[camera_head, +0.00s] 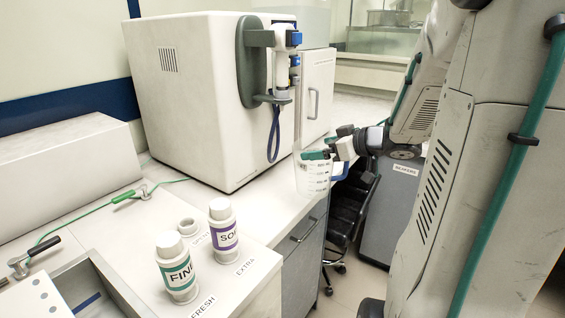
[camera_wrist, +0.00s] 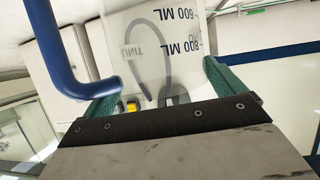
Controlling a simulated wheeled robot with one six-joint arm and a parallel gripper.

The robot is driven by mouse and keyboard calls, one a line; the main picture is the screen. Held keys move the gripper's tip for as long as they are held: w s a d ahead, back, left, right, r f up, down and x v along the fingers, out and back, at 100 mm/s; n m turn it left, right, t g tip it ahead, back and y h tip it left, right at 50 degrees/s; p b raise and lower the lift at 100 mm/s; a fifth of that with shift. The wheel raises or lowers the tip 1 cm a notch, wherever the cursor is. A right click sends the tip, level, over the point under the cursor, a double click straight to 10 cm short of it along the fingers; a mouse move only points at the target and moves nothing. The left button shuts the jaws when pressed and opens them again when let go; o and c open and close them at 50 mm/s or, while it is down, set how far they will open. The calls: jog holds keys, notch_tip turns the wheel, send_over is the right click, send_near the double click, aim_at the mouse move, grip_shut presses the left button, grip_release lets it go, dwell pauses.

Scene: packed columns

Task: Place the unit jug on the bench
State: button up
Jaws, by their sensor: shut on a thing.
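The unit jug (camera_head: 312,178) is a translucent measuring jug with a blue handle. In the head view it hangs upright by the front edge of the white bench (camera_head: 262,213); I cannot tell whether its base touches the bench. My gripper (camera_head: 324,155) is shut on the upper part of the jug. In the wrist view the jug (camera_wrist: 150,45) sits between the green fingers of my gripper (camera_wrist: 160,88), with its volume marks and lettering showing. The blue handle (camera_wrist: 67,60) is at the left there.
A large white machine (camera_head: 190,95) with a blue hose stands behind the jug. Two labelled bottles, one teal (camera_head: 176,272) and one purple (camera_head: 223,235), stand at the front left by a small white ring (camera_head: 188,226). The bench strip between them and the jug is clear. A black chair (camera_head: 350,205) is below.

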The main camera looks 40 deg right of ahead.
jog(key=x, duration=1.3)
jog(key=shift+w+r, duration=0.2)
jog(key=shift+w, duration=0.1)
jog(key=shift+d+f, duration=0.1)
jog(key=o, duration=0.9)
